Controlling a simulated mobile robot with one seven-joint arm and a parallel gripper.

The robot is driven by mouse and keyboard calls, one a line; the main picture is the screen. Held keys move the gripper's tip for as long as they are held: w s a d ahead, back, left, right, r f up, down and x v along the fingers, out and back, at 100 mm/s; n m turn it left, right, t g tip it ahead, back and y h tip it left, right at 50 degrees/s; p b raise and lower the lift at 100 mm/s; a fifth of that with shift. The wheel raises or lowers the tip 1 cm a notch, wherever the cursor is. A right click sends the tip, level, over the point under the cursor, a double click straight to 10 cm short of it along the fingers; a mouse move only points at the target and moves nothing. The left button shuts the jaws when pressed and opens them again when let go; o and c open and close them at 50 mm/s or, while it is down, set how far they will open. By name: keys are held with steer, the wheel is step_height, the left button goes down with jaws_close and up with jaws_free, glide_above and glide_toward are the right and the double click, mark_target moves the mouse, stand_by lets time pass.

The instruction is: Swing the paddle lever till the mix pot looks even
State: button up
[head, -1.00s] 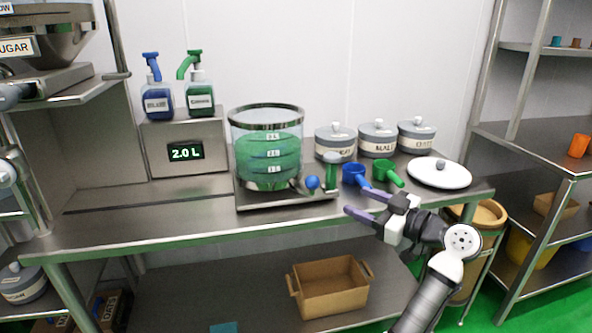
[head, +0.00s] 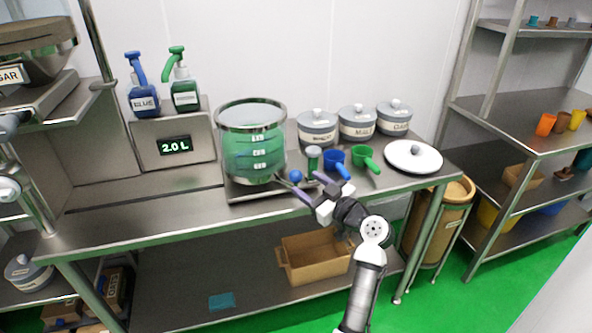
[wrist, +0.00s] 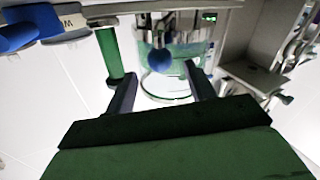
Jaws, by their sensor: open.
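The mix pot (head: 252,148) is a clear vessel with a metal rim, standing on a steel base. Its green content shows lighter and darker patches; I cannot tell how even it is. The paddle lever's blue ball knob (head: 296,176) is at the base's right side. My gripper (head: 301,187) is open and empty, just in front of the knob. In the wrist view the blue knob (wrist: 159,60) appears between my two fingers, a little beyond their tips. I cannot tell whether they touch it. The lever's rod is mostly hidden.
A blue scoop (head: 335,160), a green scoop (head: 367,160) and a white lid (head: 413,156) lie to the right. Lidded jars stand behind.

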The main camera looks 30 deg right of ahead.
mark_target(300, 180)
steer(key=w, duration=0.2)
steer(key=w+p, duration=0.1)
steer(key=w, duration=0.2)
steer(key=shift+w+a, duration=0.35)
steer(key=shift+a, duration=0.05)
steer(key=shift+a, duration=0.1)
jaws_close()
